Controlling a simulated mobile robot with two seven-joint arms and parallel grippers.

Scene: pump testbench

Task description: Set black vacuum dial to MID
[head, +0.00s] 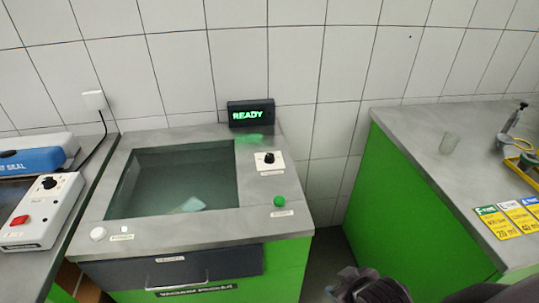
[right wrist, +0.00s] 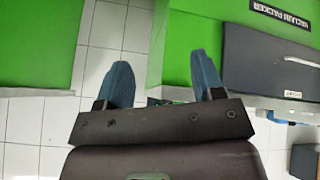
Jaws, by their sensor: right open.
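The black vacuum dial (head: 269,158) sits on a white plate on the right part of the vacuum packer's top (head: 210,237). Its pointer and the scale lettering are too small to read. My right gripper (right wrist: 163,78) is open and empty in the right wrist view, with its two blue fingers apart. It is low in front of the packer, whose dark drawer front (right wrist: 270,60) appears upside down at the right. In the head view, part of my right arm shows at the bottom edge, away from the dial. My left gripper is not in view.
A display (head: 251,113) reading READY stands behind the dial. A green button (head: 279,201) is in front of it. A sealer (head: 38,205) with another black knob stands left.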

